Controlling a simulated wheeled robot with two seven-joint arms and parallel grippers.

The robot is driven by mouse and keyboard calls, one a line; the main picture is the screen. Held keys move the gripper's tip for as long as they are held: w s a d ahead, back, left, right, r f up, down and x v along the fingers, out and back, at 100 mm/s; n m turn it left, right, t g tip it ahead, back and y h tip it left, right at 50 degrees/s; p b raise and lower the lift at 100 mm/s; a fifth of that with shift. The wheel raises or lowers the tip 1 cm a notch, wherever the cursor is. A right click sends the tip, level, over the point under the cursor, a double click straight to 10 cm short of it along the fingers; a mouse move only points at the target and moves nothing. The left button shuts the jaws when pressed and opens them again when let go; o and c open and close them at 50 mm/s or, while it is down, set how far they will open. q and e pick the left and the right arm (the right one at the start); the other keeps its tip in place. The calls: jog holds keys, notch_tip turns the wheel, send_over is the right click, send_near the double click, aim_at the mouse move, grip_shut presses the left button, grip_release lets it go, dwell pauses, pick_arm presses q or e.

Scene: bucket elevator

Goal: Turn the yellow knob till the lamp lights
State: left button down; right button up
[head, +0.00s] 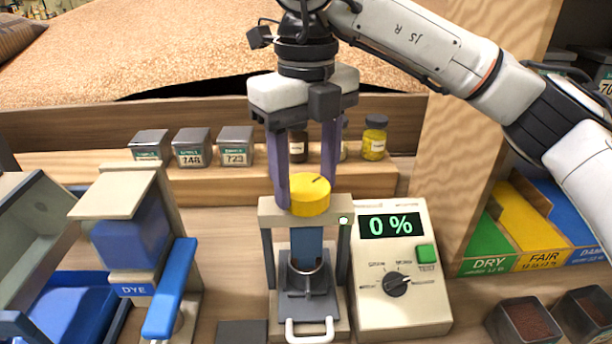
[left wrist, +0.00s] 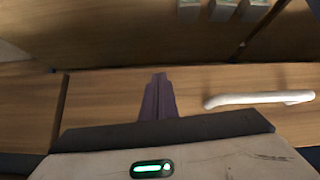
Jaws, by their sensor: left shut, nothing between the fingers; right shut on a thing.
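The yellow knob (head: 310,196) sits on top of the beige press frame (head: 331,207). My right gripper (head: 308,200) comes down from above, and its purple fingers are shut on the knob, one on either side. A small pale round lamp (head: 343,220) is at the right of the frame's crossbar; I cannot tell whether it is lit. Below the crossbar are a blue column and a dark cup with a metal rim. My left gripper (left wrist: 158,98) shows only in the left wrist view, with its purple fingers shut together and empty.
A meter (head: 402,302) reading 0 % stands right of the press. The blue-handled dye dispenser (head: 170,290) is at left. Sample tins (head: 236,146) and bottles line the shelf behind. Coloured bins and soil cups are at right. A white handle (left wrist: 258,98) is near my left gripper.

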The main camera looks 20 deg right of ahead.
aim_at(306, 186)
jog(key=shift+m, duration=0.7)
jog(key=o, duration=1.1)
jog(key=shift+c, duration=0.2)
notch_tip(306, 186, up, 10)
jog(key=p, duration=0.2)
jog(key=shift+r, duration=0.2)
